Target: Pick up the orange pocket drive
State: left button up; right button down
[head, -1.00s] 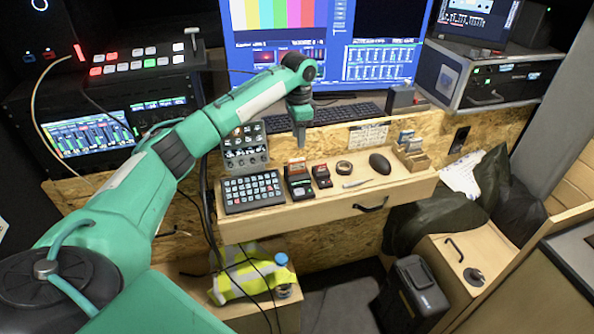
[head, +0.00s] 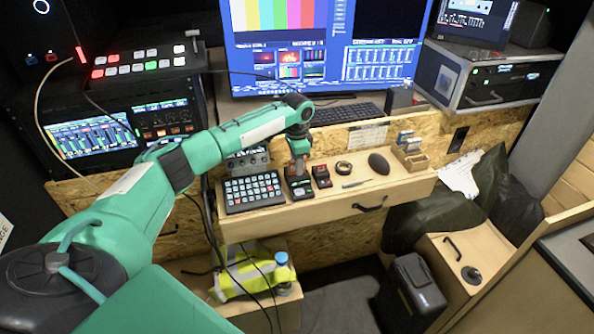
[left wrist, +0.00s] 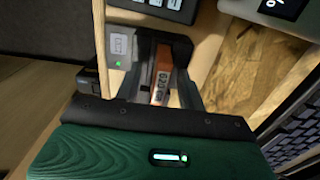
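The orange pocket drive (left wrist: 160,86) shows in the left wrist view between the two fingers of my left gripper (left wrist: 164,65), with its printed label facing the camera. The fingers are apart on either side of it, and I see no clear sign that they press on it. In the head view my left gripper (head: 298,168) points down over the dark dock (head: 301,188) on the wooden shelf and hides most of the drive. My right gripper is not in view.
A smaller dark dock (head: 321,176) stands just right. A button keypad (head: 253,191) lies to the left. A tape roll (head: 343,167), a dark mouse (head: 379,163) and a small wooden organizer (head: 412,160) are farther right. A keyboard (head: 345,113) and monitor stand behind.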

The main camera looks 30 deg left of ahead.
pick_arm(q)
grip_shut()
